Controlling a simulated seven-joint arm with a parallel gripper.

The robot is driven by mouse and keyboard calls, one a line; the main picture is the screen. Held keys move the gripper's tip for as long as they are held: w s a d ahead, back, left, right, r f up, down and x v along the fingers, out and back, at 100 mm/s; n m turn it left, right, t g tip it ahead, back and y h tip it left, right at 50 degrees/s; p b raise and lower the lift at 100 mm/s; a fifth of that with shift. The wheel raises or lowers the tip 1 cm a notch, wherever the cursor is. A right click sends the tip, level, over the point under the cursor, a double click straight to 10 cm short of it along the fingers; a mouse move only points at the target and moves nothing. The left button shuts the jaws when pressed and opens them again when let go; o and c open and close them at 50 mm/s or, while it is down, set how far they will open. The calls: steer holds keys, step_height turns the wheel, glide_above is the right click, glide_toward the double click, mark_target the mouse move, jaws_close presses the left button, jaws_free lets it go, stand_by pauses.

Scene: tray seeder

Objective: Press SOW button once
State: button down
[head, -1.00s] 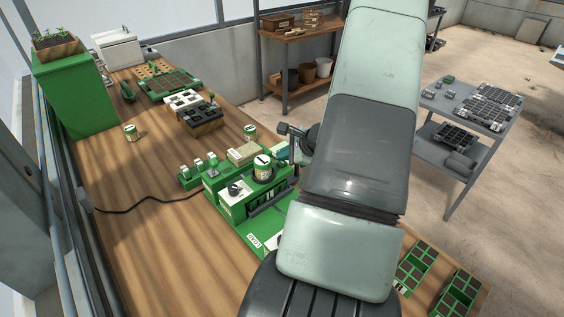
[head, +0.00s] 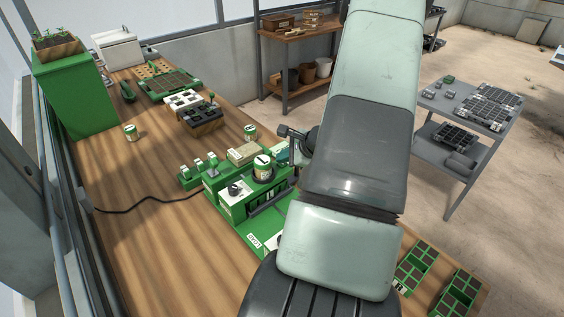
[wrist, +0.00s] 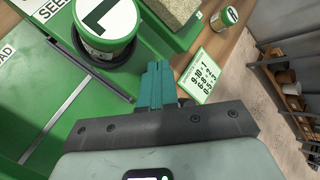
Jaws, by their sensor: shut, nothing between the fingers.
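The green seeder (head: 228,212) stands on the wooden bench, in front of my arm in the head view; its green top (wrist: 100,125) fills the left of the wrist view. A jar with a large "L" on its lid (wrist: 103,18) sits in a dark round holder on the seeder. My gripper (wrist: 155,66) has its teal fingers shut together, empty, over the seeder's right edge beside the jar. In the head view my gripper (head: 282,154) is mostly hidden behind my arm. I cannot pick out the SOW button in either view; contact cannot be told.
A white number card (wrist: 199,76) stands just right of the fingers. A tan block (wrist: 168,12) and another jar (wrist: 223,18) are beyond. The bench's left front is clear.

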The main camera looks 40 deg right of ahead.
mark_target(284, 165)
steer(key=shift+r, duration=0.85)
steer(key=shift+r, duration=2.5)
